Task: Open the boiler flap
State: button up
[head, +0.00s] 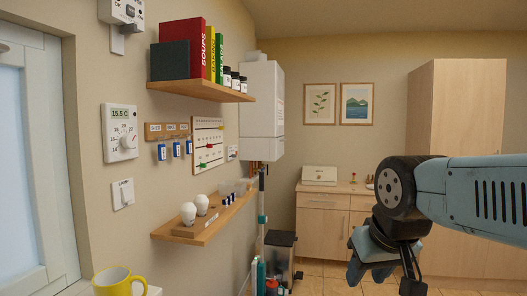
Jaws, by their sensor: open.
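The white boiler (263,98) hangs on the left wall towards the far corner. A seam crosses it low down, and a lower panel (265,149) sits below the seam. This panel looks closed against the body; I cannot tell for sure that it is the flap. My gripper (368,272) is at the lower right, much nearer to me than the boiler and well to its right. It points downward, is open, and touches nothing that I can see. Its fingertips are partly hidden by its own body.
An upper shelf (198,89) with binders and jars and a lower shelf (205,226) with bulbs jut from the left wall. A dark bin (281,246) stands below the boiler. A wooden cabinet (325,220) stands at the back. A yellow mug (117,284) is at the lower left.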

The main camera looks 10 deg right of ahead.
aim_at(280, 141)
jog(key=z, duration=0.2)
jog(key=i, duration=0.9)
jog(key=u, duration=0.2)
jog(key=k, duration=0.9)
jog(key=z, duration=0.15)
jog(key=i, duration=0.9)
jog(key=u, duration=0.05)
